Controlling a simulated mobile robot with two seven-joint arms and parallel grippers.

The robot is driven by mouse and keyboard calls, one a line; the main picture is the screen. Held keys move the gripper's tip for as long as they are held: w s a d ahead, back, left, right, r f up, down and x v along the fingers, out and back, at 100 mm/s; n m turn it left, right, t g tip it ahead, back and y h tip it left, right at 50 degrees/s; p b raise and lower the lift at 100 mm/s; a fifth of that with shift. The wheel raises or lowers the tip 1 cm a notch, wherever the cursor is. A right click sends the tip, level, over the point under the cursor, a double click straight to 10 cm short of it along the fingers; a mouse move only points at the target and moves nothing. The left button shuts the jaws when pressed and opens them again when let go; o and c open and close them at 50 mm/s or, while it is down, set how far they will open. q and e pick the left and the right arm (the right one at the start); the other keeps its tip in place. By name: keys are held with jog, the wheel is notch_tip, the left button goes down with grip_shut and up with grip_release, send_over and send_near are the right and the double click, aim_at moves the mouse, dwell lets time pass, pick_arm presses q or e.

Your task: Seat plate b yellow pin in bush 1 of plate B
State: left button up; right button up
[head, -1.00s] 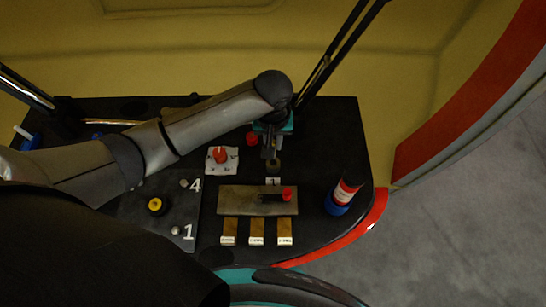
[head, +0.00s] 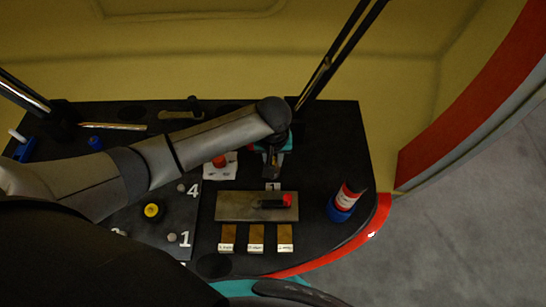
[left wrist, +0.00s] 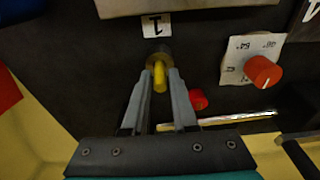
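In the left wrist view a yellow pin (left wrist: 160,76) stands in a round dark bush (left wrist: 157,58) beside a white tag marked 1 (left wrist: 156,26). My left gripper (left wrist: 160,73) has one finger on each side of the pin. I cannot tell whether the fingers touch it. In the head view the left gripper (head: 270,176) points down just behind the tag 1 (head: 272,186) and hides the pin and bush. A dark plate with numbers 4 and 1 (head: 184,222) lies to the left, with silver round spots and a round yellow piece (head: 153,210). My right gripper is not in view.
A red dial on a white card (head: 219,160) sits left of the gripper. A metal plate (head: 235,206) with a red-ended black piece (head: 275,202) lies in front. Several brass blocks, including one (head: 256,233), stand nearer. A blue-based red-and-white bottle (head: 343,202) stands right.

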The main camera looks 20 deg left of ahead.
pick_arm(q)
jog(key=o, duration=0.3)
notch_tip(320, 180, up, 12)
jog(key=s+p, duration=0.1)
jog(key=p, duration=0.3)
jog(key=shift+s+d+p, duration=0.15)
jog(key=shift+s+p, duration=0.05)
jog(key=shift+p, duration=0.1)
jog(key=shift+r, duration=0.15)
